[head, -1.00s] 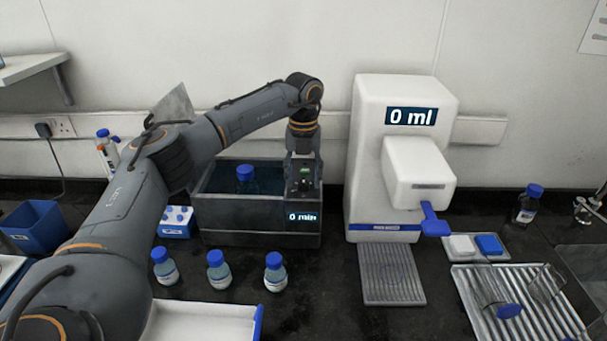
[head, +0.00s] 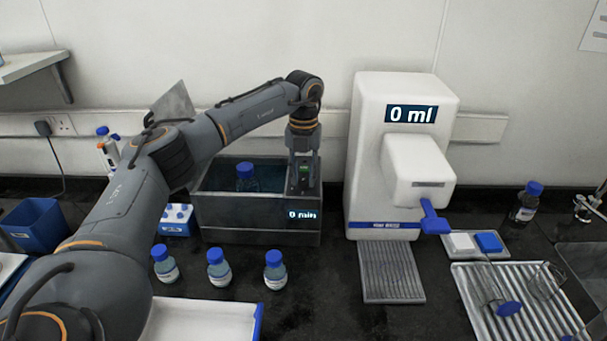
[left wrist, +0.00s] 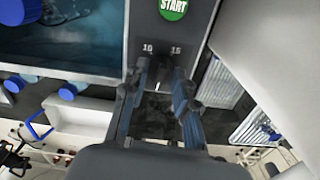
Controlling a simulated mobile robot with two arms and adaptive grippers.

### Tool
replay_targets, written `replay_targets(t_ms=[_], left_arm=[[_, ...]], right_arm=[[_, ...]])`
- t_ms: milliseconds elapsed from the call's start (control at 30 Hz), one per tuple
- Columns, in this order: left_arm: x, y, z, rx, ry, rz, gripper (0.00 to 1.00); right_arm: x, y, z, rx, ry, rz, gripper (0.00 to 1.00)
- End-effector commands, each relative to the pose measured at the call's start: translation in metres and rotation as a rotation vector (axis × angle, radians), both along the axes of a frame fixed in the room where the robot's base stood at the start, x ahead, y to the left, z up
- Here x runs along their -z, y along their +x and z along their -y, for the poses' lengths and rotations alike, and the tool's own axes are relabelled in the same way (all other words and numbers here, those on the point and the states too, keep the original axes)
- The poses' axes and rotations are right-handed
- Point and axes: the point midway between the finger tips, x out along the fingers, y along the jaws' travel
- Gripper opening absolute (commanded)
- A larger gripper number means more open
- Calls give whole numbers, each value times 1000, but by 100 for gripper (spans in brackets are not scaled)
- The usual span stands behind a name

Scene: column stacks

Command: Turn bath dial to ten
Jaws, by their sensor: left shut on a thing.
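The water bath (head: 225,237) is a dark tank with a control panel on its right side; its display (head: 302,215) reads "0 min". My left gripper (head: 303,178) points down over this panel. In the left wrist view my left gripper (left wrist: 162,80) has its two fingers on either side of the small dark dial (left wrist: 158,85), shut on it. A small white mark shows on the dial. The printed numbers 10 and 15 (left wrist: 161,49) stand just beyond the fingertips, and the green START button (left wrist: 173,8) lies above them. The right gripper is not in view.
A blue-capped bottle (head: 246,178) stands in the bath. Several blue-capped bottles (head: 218,268) stand in front of it. A white dispenser (head: 377,150) reading "0 ml" stands close to the right. A metal rack (head: 515,300) lies at the front right.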

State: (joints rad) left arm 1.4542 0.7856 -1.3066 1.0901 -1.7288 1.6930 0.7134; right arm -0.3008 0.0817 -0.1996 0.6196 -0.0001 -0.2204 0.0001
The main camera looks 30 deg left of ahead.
Motion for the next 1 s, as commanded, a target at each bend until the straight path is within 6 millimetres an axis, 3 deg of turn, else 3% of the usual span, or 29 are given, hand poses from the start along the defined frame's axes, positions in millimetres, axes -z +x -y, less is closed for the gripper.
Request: replay_targets(t_ms=[1000], left_arm=[[-1,0,0,937,1,2,0]], right_arm=[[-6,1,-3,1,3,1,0]])
